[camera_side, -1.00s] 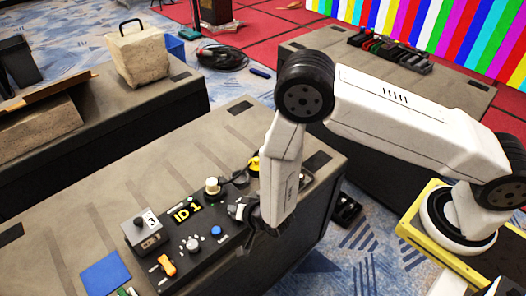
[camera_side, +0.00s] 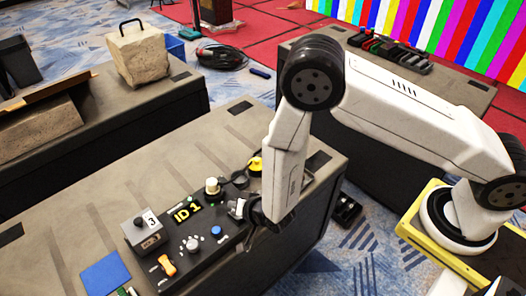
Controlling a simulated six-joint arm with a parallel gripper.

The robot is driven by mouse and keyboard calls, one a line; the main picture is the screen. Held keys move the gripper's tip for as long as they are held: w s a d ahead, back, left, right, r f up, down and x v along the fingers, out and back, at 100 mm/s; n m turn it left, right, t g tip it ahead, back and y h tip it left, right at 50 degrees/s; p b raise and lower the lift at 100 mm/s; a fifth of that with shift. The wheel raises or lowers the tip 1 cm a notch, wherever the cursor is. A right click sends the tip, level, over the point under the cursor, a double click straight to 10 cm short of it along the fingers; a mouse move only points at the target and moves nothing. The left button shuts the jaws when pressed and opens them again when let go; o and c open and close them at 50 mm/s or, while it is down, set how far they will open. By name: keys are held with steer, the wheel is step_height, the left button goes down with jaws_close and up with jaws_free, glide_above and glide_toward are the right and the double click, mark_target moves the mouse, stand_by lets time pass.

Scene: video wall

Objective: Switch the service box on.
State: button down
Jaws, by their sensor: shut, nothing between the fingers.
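The service box (camera_side: 205,248) is a black panel on top of the grey case. It carries a yellow "ID 1" label (camera_side: 187,211), an orange rocker switch (camera_side: 167,265), a grey knob (camera_side: 192,244), a blue button (camera_side: 216,231) and a cream round knob (camera_side: 212,187). A grey box marked 3 (camera_side: 143,232) with a dark knob stands at its left end. My gripper (camera_side: 240,210) is at the panel's right end, shut and holding nothing. Its dark fingers are small and partly hidden by the wrist, and I cannot tell whether they touch the panel.
A yellow-and-black part (camera_side: 255,166) and a dark round piece (camera_side: 239,179) sit behind my gripper. A blue square (camera_side: 105,274) lies left of the panel. The back of the grey case (camera_side: 205,145) is clear. Another case (camera_side: 95,115) holds a stone-coloured block (camera_side: 140,58).

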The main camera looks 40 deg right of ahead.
steer(key=shift+s+r, duration=0.2)
steer(key=shift+r, duration=0.8)
steer(key=shift+s+r, duration=0.15)
steer(key=shift+r, duration=0.85)
steer(key=shift+w+d+r, duration=0.1)
steer(key=shift+d+r, duration=0.15)
steer(key=shift+r, duration=0.1)
steer(key=s+d+r+n+g, duration=0.2)
steer(key=d+r+n+g, duration=0.2)
steer(key=d+r, duration=0.5)
steer(key=s+d+r+n+g, duration=0.2)
steer(key=s+d+r, duration=0.1)
steer(key=s+d, duration=0.2)
steer(key=s+d+r+n+g+h, duration=0.1)
steer(key=s+d+r+g, duration=0.1)
steer(key=s+d, duration=0.3)
steer(key=shift+s+r+n, duration=0.4)
steer(key=shift+s+r, duration=0.05)
steer(key=shift+r, duration=0.35)
